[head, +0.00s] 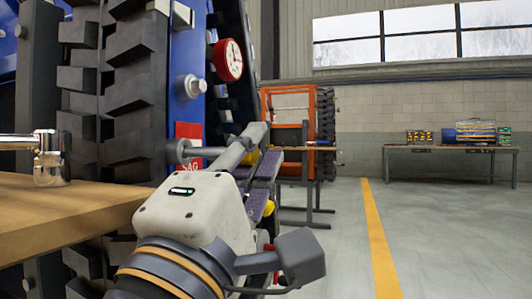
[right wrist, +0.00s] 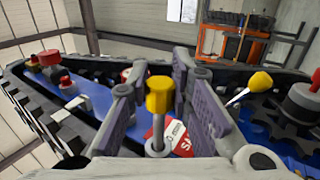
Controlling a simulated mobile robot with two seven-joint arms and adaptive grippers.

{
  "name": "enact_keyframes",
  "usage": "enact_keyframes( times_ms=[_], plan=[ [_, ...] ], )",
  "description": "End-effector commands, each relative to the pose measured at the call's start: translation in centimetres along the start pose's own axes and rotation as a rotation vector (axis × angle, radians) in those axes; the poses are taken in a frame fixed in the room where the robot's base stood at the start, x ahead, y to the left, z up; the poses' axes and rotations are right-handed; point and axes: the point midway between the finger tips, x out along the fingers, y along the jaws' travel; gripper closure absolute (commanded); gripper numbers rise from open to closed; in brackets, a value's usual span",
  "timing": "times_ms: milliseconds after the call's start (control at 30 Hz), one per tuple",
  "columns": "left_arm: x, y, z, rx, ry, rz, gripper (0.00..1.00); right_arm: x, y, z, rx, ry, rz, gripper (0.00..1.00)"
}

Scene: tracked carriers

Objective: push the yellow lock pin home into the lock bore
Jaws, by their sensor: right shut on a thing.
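My right gripper (head: 262,165) reaches toward the blue side of the tracked carrier (head: 188,95). In the right wrist view its two purple-grey fingers (right wrist: 160,108) stand on either side of the yellow lock pin (right wrist: 159,94), shut on it. The pin has a yellow cylindrical head and a bright metal shaft. In the head view only a bit of yellow (head: 249,157) shows among the fingers. I cannot make out the lock bore or whether the pin touches it. My left gripper is not in view.
A red placard (head: 188,131) and a red-rimmed gauge (head: 228,60) are on the carrier. Black track (head: 135,80) runs alongside. A wooden tabletop (head: 75,212) with a chrome tool (head: 48,160) is at left. A second yellow knob (right wrist: 260,82) stands right of the fingers. Floor at right is clear.

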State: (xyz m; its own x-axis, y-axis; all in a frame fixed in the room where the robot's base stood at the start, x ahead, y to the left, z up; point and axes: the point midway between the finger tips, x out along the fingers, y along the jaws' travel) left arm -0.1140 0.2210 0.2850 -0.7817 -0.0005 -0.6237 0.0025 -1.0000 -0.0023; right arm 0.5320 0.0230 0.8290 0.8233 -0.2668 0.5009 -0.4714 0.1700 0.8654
Motion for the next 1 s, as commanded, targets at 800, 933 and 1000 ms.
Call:
enact_keyframes(
  times_ms=[800,933,1000],
  plan=[
    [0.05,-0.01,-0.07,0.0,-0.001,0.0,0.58,-0.04,0.06,-1.04,0.001,0.002,0.001,0.57],
    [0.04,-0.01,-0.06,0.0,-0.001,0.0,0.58,-0.04,0.06,-1.01,0.001,0.002,0.001,0.57],
    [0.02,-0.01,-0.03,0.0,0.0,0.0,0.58,-0.01,0.06,-0.68,0.001,0.002,0.001,0.57]
  ],
)
